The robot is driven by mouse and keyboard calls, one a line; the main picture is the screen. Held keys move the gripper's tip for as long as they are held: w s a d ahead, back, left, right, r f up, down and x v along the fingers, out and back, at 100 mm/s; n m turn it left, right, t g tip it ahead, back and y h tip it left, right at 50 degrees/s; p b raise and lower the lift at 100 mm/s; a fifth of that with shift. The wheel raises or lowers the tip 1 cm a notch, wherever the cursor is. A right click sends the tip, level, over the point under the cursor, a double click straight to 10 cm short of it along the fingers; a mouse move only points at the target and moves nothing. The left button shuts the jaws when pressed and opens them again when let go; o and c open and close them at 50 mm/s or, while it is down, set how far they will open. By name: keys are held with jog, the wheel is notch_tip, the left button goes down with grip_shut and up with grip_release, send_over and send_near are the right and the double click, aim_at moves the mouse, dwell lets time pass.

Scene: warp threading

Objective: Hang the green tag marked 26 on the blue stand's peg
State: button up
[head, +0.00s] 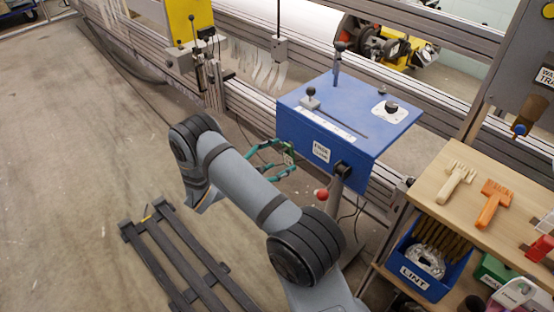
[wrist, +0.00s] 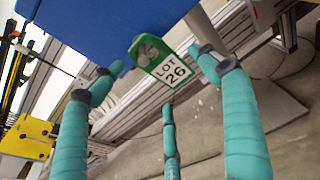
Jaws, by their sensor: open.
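The blue stand (head: 345,112) is a box with a sloped top in the head view; its underside and edge (wrist: 85,22) show in the wrist view. The green tag (wrist: 148,50) has a white label reading LOT 26. Its green end is at the stand's lower edge, with a grey round knob showing at it, seemingly the peg. In the head view the tag (head: 289,153) is small by the stand's front left. My gripper (wrist: 160,78) has teal fingers, spread open around the tag without visibly touching it. It also shows in the head view (head: 280,157).
A wooden bench (head: 440,205) with brushes stands at the right, with a blue LINT bin (head: 415,272) below. A red ball-topped lever (head: 322,194) is near my arm. A dark slatted pallet (head: 185,262) lies on the floor.

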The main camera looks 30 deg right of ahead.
jog(key=v, duration=1.1)
jog(key=shift+s+a, duration=0.15)
jog(key=shift+a, duration=0.2)
jog(key=x, duration=1.1)
jog(key=shift+d, duration=0.3)
jog(key=shift+w+r, duration=0.2)
jog(key=shift+w, duration=0.05)
jog(key=shift+s+a+r+p, duration=0.25)
jog(key=shift+a+r+p, duration=0.1)
jog(key=shift+a, duration=0.15)
